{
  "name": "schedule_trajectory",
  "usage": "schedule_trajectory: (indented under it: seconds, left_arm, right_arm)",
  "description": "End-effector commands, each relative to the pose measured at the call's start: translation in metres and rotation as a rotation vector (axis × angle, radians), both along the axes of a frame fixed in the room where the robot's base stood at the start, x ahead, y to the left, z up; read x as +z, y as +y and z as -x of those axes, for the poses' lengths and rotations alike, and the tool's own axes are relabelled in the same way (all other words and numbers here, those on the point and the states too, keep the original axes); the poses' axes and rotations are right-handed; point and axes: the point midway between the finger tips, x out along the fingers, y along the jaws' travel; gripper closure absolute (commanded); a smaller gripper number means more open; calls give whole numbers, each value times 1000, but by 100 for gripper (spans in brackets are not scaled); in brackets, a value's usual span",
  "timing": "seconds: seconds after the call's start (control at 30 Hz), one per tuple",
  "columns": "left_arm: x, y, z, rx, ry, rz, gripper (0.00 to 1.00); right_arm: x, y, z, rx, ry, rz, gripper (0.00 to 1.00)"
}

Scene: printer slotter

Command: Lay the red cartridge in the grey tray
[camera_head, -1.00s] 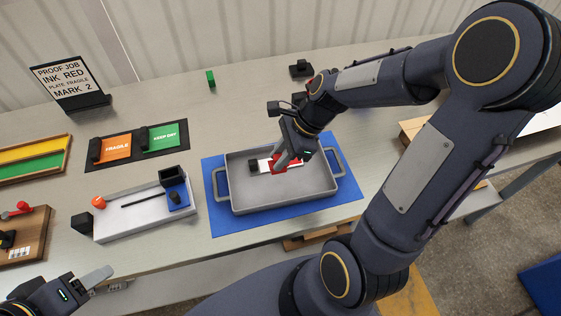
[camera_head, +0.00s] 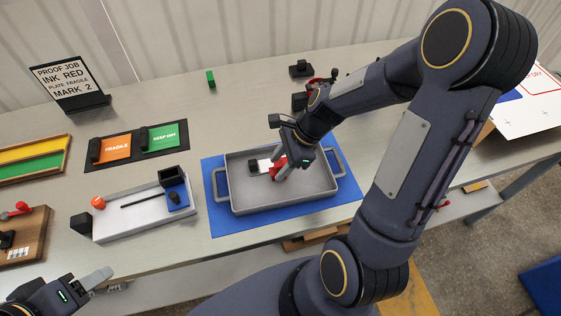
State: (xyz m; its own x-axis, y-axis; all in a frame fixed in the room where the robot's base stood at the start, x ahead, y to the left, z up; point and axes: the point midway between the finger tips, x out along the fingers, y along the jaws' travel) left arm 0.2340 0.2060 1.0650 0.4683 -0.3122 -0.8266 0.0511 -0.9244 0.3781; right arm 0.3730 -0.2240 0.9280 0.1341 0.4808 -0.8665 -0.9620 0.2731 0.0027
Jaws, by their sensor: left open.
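The red cartridge (camera_head: 279,162), with a white label and a black end, lies in the grey tray (camera_head: 240,203), toward its far side. My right gripper (camera_head: 282,173) is low over the tray at the cartridge's right part and hides some of it. Whether its fingers touch or grip the cartridge is unclear. My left gripper (camera_head: 95,282) is open and empty at the lower left, partly cut by the picture edge, away from the tray.
The tray stands on a blue mat (camera_head: 222,224). A white fixture with a blue block (camera_head: 145,205) is left of it. Orange and green plates (camera_head: 115,147) lie behind that. A sign (camera_head: 68,82) stands at the back left. A green block (camera_head: 211,79) sits behind the tray.

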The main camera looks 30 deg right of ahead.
Motion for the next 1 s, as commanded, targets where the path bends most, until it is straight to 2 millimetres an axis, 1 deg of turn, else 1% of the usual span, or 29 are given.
schedule_trajectory:
  seconds: [0.27,0.4,0.47,0.8,0.9,1.0]
  left_arm:
    - [1,0,0,0,0,0,46]
    - [4,0,0,0,0,0,46]
    - [4,0,0,0,0,0,46]
    - [10,0,0,0,0,0,46]
    - [10,0,0,0,0,0,46]
    - [10,0,0,0,0,0,46]
  right_arm:
    - [1,0,0,0,0,0,56]
    - [10,-3,0,-2,-4,1,56]
    - [17,-7,1,-2,-5,2,56]
    - [80,-42,10,-3,-7,2,56]
    - [93,-50,13,-3,-5,1,56]
    - [102,-55,15,-2,-2,1,56]
